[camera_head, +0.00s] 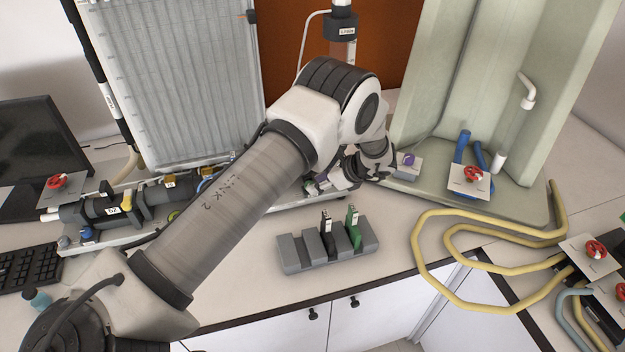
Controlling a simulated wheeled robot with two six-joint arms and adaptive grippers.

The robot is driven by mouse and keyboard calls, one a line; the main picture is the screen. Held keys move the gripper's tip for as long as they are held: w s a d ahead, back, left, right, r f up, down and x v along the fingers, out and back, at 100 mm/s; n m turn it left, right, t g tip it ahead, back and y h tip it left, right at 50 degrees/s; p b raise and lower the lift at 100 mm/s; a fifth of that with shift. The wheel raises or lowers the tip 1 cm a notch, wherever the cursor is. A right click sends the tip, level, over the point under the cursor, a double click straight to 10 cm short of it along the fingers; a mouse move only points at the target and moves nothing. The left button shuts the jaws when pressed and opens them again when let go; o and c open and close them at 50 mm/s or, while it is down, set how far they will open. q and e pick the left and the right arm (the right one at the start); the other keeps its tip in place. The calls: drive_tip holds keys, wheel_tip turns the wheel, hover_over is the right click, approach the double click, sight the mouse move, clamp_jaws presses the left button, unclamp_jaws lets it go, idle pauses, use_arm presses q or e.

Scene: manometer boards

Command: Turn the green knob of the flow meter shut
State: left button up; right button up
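A vertical meter with a dark top block (342,26) and a clear tube stands at the back centre. I take it to be the flow meter; its lower part is hidden behind my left arm. No green knob shows. My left arm comes in from the lower left and bends down at the back centre. My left gripper (322,183) is low behind the forearm, near where the meter's base would be. Its fingers are small and partly hidden, so I cannot tell whether they are open or touching anything. My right gripper is not in view.
A grey rack (295,254) holds a black and a green-handled item in front. Red knobs sit on white plates at left (56,182), right (471,175) and far right (595,250). A purple knob (408,160) is right of the gripper. Yellow hose (425,265) loops at right.

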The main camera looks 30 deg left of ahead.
use_arm(q)
drive_tip(key=shift+s+d+r+p, duration=0.3)
drive_tip(key=shift+d+r, duration=0.1)
drive_tip(key=shift+r, duration=0.1)
drive_tip(key=shift+s+d+r+p, duration=0.2)
drive_tip(key=shift+s+d+r, duration=0.05)
drive_tip(key=shift+d+r, duration=0.2)
drive_tip(key=shift+b, duration=0.4)
drive_tip(key=v, duration=1.1)
drive_tip(key=shift+d+r, duration=0.25)
drive_tip(key=shift+r, duration=0.05)
